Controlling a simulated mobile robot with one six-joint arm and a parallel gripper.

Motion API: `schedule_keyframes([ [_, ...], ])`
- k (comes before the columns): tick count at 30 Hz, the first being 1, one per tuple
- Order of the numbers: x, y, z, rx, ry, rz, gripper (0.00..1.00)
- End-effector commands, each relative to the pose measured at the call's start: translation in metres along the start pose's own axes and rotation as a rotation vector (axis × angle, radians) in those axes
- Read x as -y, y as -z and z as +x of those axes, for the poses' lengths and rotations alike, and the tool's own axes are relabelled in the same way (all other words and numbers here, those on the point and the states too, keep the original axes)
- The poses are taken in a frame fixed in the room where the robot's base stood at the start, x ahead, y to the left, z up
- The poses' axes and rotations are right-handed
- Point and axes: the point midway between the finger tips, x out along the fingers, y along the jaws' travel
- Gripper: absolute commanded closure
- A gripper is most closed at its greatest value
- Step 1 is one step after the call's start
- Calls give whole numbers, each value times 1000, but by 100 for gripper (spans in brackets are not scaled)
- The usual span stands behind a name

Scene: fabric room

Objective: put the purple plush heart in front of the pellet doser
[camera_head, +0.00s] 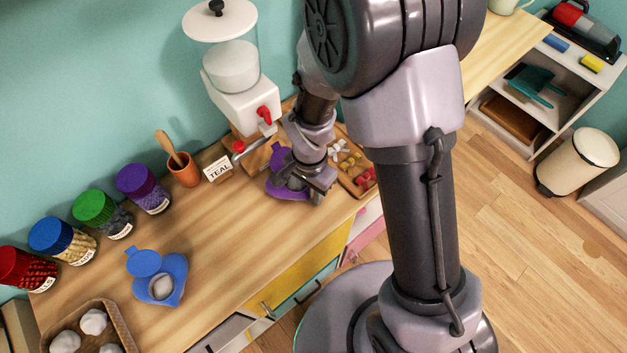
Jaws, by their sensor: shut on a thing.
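The purple plush heart (273,186) is at the doser's front right, low over the wooden counter. My gripper (306,188) is shut on it from above and hides part of it. A purple rounded part (280,154) shows behind my gripper. I cannot tell whether the heart touches the counter. The pellet doser (241,107) is a white machine with a clear hopper, a white lid and a red knob, standing against the teal wall.
A TEAL sign (217,168) and a terracotta pot (184,170) stand left of the doser. A blue heart (173,281) lies on the counter (225,252). Several lidded jars line the wall. A wooden tray (356,181) with small pieces is right of my gripper.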

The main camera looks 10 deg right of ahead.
Motion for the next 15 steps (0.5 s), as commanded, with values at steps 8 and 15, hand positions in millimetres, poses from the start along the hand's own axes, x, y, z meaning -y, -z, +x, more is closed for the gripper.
schedule_keyframes([
  [8, 0, 0, 3, 0, -1, 0, 92],
  [15, 0, 0, 2, 0, -1, 0, 48],
])
